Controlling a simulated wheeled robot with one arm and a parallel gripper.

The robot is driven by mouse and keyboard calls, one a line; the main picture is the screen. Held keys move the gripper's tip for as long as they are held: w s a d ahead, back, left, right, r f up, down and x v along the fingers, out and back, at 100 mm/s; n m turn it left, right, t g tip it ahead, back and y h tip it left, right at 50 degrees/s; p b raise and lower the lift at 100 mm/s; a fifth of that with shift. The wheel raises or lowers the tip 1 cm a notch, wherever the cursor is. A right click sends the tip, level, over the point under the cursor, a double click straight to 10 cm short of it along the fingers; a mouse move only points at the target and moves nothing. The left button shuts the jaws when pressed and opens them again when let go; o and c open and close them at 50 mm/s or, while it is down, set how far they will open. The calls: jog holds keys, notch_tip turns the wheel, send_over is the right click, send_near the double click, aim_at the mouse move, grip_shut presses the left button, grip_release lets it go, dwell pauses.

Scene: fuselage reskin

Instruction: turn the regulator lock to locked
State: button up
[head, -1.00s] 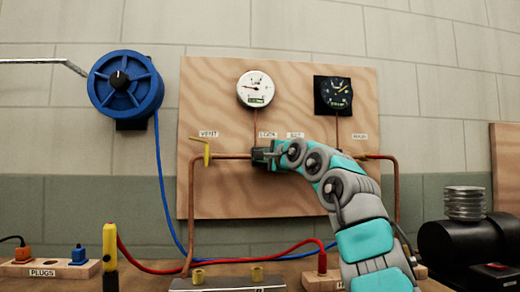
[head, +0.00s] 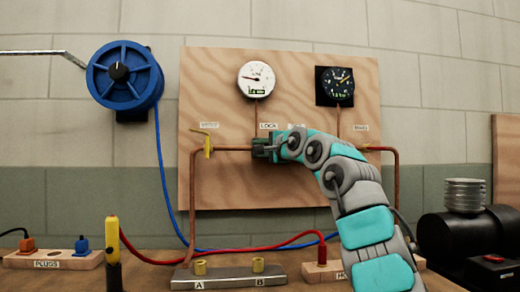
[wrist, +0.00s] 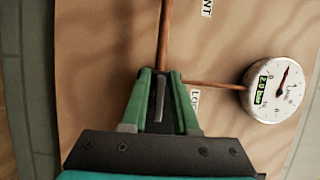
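The regulator lock sits on the copper pipe by the LOCK label (head: 268,126), below the white gauge (head: 256,79). My gripper (head: 264,149) is at it, and the fingers hide most of it in the head view. In the wrist view my gripper (wrist: 160,78) has its two green fingers apart, one on either side of a narrow grey lever (wrist: 158,100). Gaps show on both sides of the lever; contact at the tips is hidden. The tips are close to the copper pipe (wrist: 166,35). The white gauge (wrist: 274,90) shows at the right.
A yellow vent handle (head: 208,142) stands on the pipe to the left. A black gauge (head: 338,85) is at upper right of the wooden panel (head: 225,185). A blue hose reel (head: 125,95) hangs left. Plugs, a metal A/B block (head: 228,278) and hoses lie along the bench below.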

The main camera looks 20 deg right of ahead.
jog(key=shift+o, duration=0.8)
jog(key=shift+d, duration=0.1)
jog(key=shift+s, duration=0.2)
jog(key=s+b, duration=0.3)
jog(key=s, duration=0.4)
jog(key=shift+s+d+b, duration=0.2)
jog(key=shift+d+b, duration=0.2)
